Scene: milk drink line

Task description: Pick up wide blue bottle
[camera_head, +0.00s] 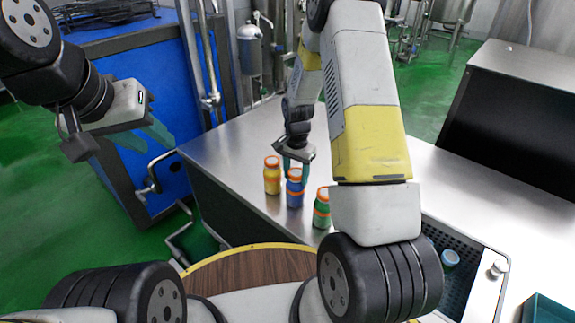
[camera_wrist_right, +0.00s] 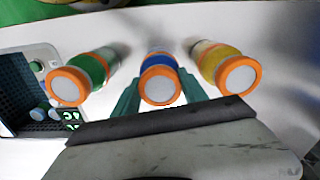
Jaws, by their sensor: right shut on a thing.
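The blue bottle (camera_head: 294,190) with an orange-rimmed cap stands upright on the metal table, between a yellow bottle and a green bottle. In the right wrist view the blue bottle (camera_wrist_right: 160,82) is in the middle, seen from above, with a green finger on each side of it. My right gripper (camera_head: 296,168) is shut on the blue bottle near its top. My left gripper (camera_head: 150,138) hangs in the air at the left, away from the table and the bottles; whether its fingers are open or shut is unclear.
The yellow bottle (camera_head: 272,176) stands close on the left and the green bottle (camera_head: 321,208) close on the right. A dark perforated crate (camera_head: 458,290) with blue-capped items is at the lower right. The metal table (camera_head: 225,150) is bare left of the bottles.

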